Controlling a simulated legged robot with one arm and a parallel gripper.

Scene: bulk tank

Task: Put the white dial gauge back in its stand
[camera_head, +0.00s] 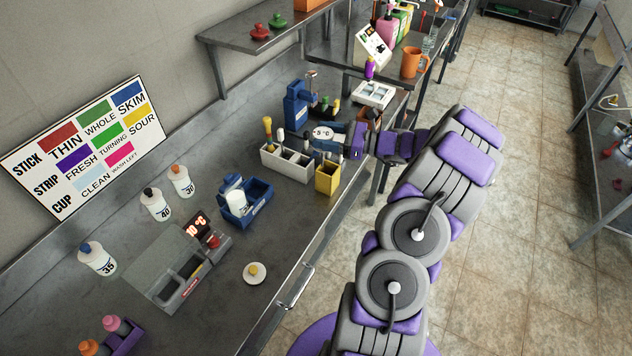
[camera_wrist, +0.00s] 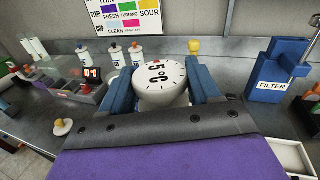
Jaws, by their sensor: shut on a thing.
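The white dial gauge (camera_head: 322,132) is held up above the back right part of the steel counter. Its round face, marked °C, shows in the wrist view (camera_wrist: 160,82), between the two blue fingers. My gripper (camera_wrist: 162,90) is shut on it, with a finger on each side. The gauge's lower part is hidden behind my gripper's body in the wrist view. I cannot tell for sure which thing is its stand. A blue holder (camera_head: 262,191) with a white cylinder (camera_head: 235,199) in it stands on the counter, left of and nearer than the gauge.
A white divided box (camera_head: 271,163) and a yellow box (camera_head: 328,179) stand close below the gauge. A blue FILTER stand (camera_wrist: 272,72) is at right in the wrist view. A heater with a red display (camera_head: 185,262), a small white dish (camera_head: 256,273) and bottles (camera_head: 155,205) occupy the counter.

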